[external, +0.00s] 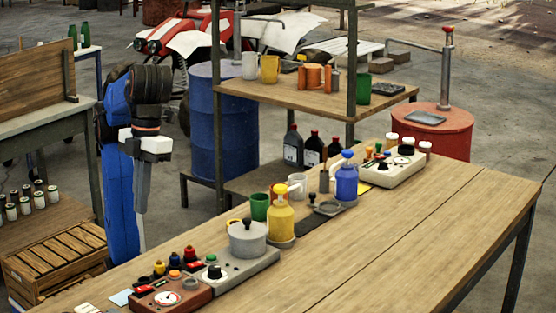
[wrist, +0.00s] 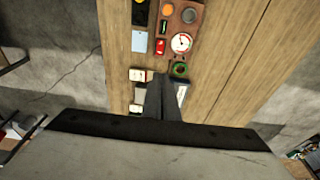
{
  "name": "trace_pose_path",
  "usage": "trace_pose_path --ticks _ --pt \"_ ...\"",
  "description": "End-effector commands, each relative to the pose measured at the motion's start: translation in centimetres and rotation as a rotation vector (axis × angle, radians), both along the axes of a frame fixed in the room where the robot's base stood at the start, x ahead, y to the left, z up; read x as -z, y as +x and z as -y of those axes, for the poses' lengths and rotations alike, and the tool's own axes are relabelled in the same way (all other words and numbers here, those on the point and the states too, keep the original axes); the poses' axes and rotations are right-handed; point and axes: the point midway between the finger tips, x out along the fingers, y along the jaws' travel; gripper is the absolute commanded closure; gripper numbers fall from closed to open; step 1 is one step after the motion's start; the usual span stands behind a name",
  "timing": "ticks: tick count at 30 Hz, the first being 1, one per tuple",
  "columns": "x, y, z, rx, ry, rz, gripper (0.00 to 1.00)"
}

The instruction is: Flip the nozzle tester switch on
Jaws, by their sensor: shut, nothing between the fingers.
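A red-brown tester box (external: 190,293) with a white round gauge (external: 167,298) sits at the near left end of the wooden table. In the wrist view the box (wrist: 187,18) lies beyond my fingertips, its gauge (wrist: 182,42) facing up. Small knobs and a dark rocker-like part (wrist: 163,27) sit on or beside it; I cannot tell which is the switch or its position. My gripper (external: 142,208) points down, shut and empty, left of the box and above it. It also shows in the wrist view (wrist: 162,82), its fingers hiding part of the table.
A grey box with a lidded pot (external: 247,240) stands just behind the tester. A yellow bottle (external: 281,221), a blue bottle (external: 346,182) and a cream control box (external: 392,170) stand farther along. A wooden crate (external: 55,262) is at the left. The table's right side is clear.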

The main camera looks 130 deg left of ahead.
Motion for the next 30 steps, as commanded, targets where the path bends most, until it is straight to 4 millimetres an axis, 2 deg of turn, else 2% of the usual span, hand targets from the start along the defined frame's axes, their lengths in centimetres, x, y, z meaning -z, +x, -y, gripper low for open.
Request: trace_pose_path --ticks 15,30 --pt "4.7 0.0 0.1 0.003 0.001 -0.001 1.0" --pt "5.3 0.0 0.1 0.003 0.0 -0.001 1.0"
